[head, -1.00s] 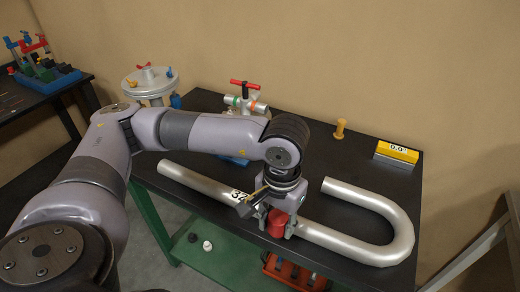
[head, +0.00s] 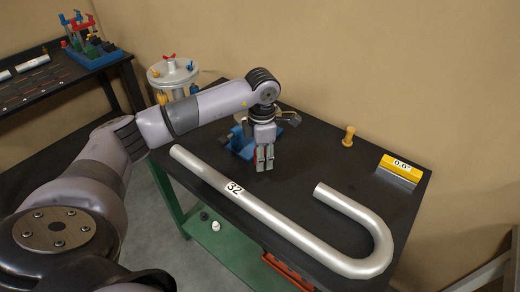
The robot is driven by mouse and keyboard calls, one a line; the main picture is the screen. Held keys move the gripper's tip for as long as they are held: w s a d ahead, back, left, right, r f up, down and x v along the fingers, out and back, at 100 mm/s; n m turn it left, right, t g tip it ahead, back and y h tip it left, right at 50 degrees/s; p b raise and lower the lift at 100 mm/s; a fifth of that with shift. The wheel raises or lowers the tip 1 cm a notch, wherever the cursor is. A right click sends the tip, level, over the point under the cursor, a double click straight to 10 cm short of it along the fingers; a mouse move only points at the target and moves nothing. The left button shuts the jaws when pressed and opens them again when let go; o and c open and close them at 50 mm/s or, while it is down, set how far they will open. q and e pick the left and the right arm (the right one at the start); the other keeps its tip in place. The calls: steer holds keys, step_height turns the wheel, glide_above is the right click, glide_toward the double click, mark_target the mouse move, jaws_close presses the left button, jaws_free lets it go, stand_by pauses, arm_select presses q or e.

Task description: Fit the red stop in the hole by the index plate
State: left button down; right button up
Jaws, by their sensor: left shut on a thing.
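My left gripper (head: 265,166) points down over the dark bench, in front of a blue fixture (head: 242,143). It is shut on the red stop, of which only a little red shows between the fingers. The gripper and arm hide much of the blue fixture. I cannot make out the index plate or its hole for certain. My right gripper is not in view.
A silver U-bent tube (head: 270,217) marked 32 lies across the bench (head: 300,165). A round grey-topped stand (head: 172,72) is behind my arm.

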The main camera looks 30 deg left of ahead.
arm_select(q)
steer(key=shift+w+a+f+n, duration=0.15)
steer(key=shift+a+n, duration=0.25)
steer(key=shift+n, duration=0.3)
steer(key=shift+f, duration=0.2)
steer(key=shift+f+b, duration=1.25)
steer(key=shift+f, duration=0.85)
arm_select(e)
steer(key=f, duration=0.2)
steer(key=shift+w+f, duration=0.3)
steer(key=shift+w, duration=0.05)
arm_select(q)
steer(key=shift+b, duration=0.35)
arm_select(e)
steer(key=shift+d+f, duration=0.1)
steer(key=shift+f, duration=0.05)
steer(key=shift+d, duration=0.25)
arm_select(q)
steer(key=shift+f, duration=0.2)
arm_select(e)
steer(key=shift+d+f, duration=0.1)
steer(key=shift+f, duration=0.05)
